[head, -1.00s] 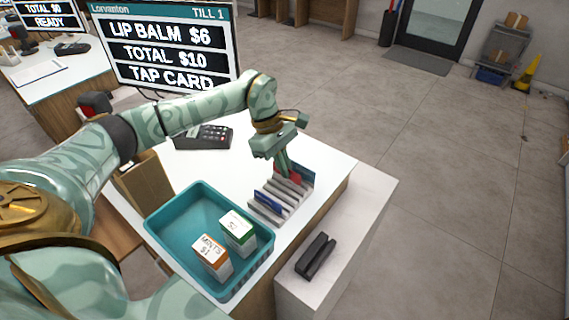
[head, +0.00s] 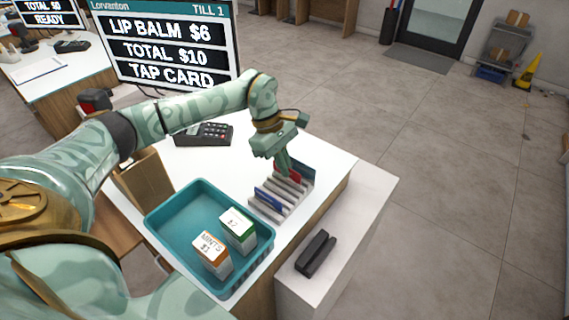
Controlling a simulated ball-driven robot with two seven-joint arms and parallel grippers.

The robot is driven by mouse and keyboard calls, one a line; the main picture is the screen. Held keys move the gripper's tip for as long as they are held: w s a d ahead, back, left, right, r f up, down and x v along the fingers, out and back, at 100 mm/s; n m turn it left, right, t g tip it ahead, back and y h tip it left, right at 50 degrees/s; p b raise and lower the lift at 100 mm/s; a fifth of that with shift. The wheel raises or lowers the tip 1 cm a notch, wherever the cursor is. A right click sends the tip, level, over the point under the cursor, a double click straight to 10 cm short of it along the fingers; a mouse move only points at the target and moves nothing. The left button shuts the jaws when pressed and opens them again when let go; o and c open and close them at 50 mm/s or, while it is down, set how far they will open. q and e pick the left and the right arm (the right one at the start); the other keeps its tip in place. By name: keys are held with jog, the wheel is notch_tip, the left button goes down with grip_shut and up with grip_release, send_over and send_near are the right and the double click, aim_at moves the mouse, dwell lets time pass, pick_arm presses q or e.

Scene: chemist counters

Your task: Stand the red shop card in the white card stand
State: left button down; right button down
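The white card stand (head: 266,211), a slotted rack, sits on the counter right of the teal tray. The red shop card (head: 295,174) is at the stand's far part, low among the slots and partly hidden by my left gripper. My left gripper (head: 285,168) points down over the stand, its fingers close together on the red card. The fingertips and the card's lower edge are hidden, so I cannot tell how deep it sits. A blue card (head: 268,200) stands in a near slot, and another blue card (head: 306,168) shows at the far end. My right gripper is out of view.
A teal tray (head: 165,228) holds a mints box (head: 211,252) and a green-and-white box (head: 238,229). A card terminal (head: 204,134) and the till screen (head: 165,45) stand behind. A black device (head: 315,253) lies on the lower white ledge at right.

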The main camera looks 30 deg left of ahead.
pick_arm(q)
jog(key=shift+f+b, duration=0.35)
jog(key=shift+f, duration=0.4)
jog(key=c, duration=1.6)
grip_release()
jog(key=d+p+v, duration=0.1)
jog(key=p+v, duration=0.2)
jog(key=v, duration=0.5)
jog(key=p+v, duration=0.4)
jog(key=v, duration=0.3)
jog(key=d+r+p+v, duration=0.1)
jog(key=p+v, duration=0.2)
jog(key=v, duration=0.5)
jog(key=shift+s+d+r+p, duration=0.2)
jog(key=shift+r+p, duration=0.1)
jog(key=shift+r, duration=0.1)
jog(key=shift+w, duration=0.1)
